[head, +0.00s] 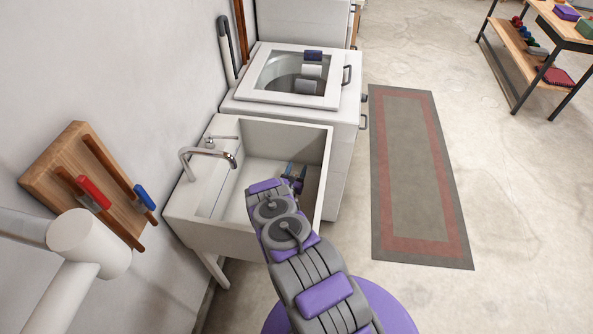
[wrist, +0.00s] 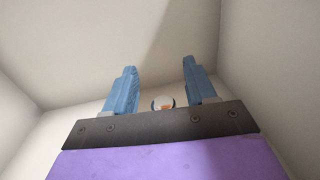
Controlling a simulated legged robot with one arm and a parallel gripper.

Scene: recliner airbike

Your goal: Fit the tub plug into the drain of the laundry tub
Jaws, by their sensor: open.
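The white laundry tub (head: 185,205) stands against the left wall, with a curved chrome tap (head: 210,152) over it. My gripper (head: 295,169) reaches down inside the tub, near its right side. In the wrist view my gripper (wrist: 159,66) shows two blue fingers spread apart with nothing held between them. A small round piece (wrist: 163,103) with a dark rim, a pale face and an orange patch shows low between the fingers, partly hidden by the gripper's body. I cannot tell whether it is the plug or the drain. My arm hides part of the tub floor in the head view.
A white washer (head: 345,125) with a glass lid stands just behind the tub. A wooden board with red-handled and blue-handled tools (head: 92,190) and a white pipe (head: 90,243) are at the left. A rug (head: 408,170) lies on open floor to the right.

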